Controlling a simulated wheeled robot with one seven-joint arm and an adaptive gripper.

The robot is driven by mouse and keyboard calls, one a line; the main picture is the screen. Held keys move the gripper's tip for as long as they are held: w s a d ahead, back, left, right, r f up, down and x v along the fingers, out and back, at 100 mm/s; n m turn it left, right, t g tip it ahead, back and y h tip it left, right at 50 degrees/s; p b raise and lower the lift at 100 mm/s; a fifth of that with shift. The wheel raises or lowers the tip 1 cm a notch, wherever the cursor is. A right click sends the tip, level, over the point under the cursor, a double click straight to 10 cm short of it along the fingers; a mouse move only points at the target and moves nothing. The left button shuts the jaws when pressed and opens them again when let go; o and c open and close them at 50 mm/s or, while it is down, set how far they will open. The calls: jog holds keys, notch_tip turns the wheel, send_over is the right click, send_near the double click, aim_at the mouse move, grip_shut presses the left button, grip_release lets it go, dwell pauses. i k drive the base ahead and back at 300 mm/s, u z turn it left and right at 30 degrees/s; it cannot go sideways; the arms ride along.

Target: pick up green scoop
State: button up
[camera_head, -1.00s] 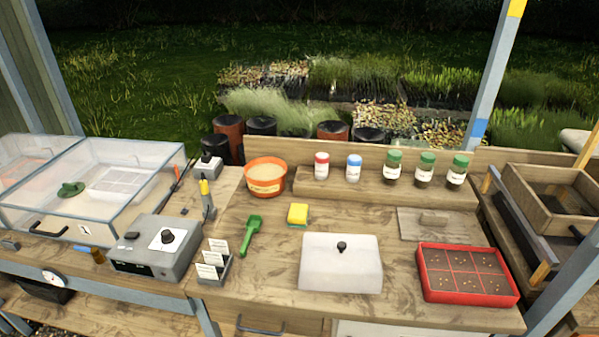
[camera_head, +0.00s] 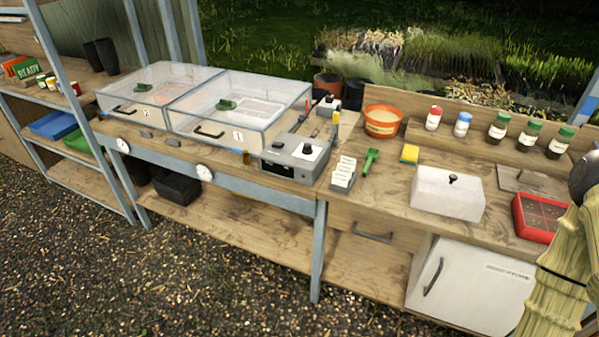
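The green scoop (camera_head: 370,161) lies on the wooden bench top in the head view, between the white label cards and the yellow sponge. My arm shows at the lower right edge of the head view. My gripper is not in view. Nothing touches the scoop.
An orange tub (camera_head: 382,121) stands behind the scoop. White label cards (camera_head: 343,172) are to its left, a yellow sponge (camera_head: 409,154) to its right. A white lidded box (camera_head: 447,193), a red seed tray (camera_head: 536,217) and a grey control box (camera_head: 293,155) share the bench. Gravel (camera_head: 190,280) lies open in front.

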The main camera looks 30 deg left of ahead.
aim_at(372, 155)
jog(key=z, duration=0.8)
jog(key=k, duration=0.1)
jog(key=u, duration=1.8)
jog(key=i, duration=0.6)
jog(key=z, duration=0.1)
